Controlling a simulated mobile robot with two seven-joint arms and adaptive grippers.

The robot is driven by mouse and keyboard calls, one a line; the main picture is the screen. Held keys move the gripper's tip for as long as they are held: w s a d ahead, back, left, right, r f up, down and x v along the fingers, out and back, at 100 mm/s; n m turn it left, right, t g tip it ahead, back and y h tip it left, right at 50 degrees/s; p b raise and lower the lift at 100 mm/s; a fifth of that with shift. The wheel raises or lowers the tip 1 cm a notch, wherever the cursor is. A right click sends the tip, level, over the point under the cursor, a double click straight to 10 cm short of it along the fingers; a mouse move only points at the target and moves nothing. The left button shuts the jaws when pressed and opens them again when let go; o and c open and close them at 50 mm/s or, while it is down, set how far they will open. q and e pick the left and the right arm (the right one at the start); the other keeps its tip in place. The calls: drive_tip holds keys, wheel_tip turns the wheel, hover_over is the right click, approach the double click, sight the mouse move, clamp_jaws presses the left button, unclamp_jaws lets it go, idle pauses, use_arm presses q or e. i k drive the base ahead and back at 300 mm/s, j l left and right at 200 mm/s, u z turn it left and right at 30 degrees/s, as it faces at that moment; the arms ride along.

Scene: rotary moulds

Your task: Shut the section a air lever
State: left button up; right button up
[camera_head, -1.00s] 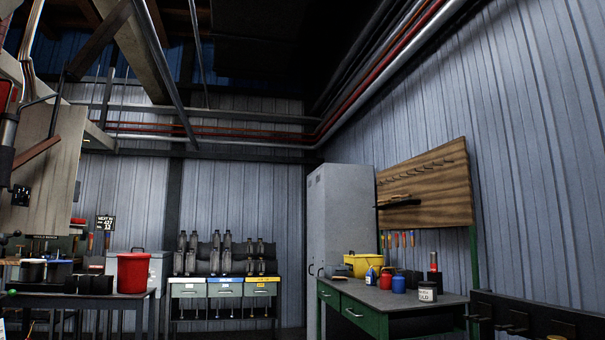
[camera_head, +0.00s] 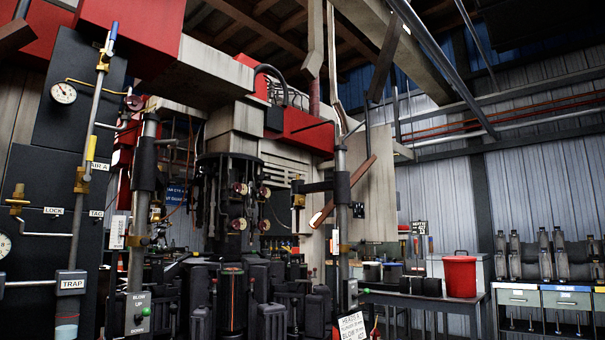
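A sign reading "AIR A" (camera_head: 99,166) is on the left, beside a slanted grey pipe. A yellow-handled lever (camera_head: 91,148) sits just left of the sign, above a brass valve body (camera_head: 82,180). Its handle points up, roughly in line with the pipe. Higher on the same pipe is a blue-handled lever (camera_head: 113,32) at another brass valve (camera_head: 103,62). Neither of my grippers is in view.
A dark panel (camera_head: 45,185) with gauges stands behind the pipe. A trap box (camera_head: 70,284) is at the pipe's foot. The moulding machine (camera_head: 230,150) with dark moulds fills the middle. A table with a red bucket (camera_head: 460,276) stands at right.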

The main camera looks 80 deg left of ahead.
sight(87, 178)
drive_tip(key=u, duration=3.55)
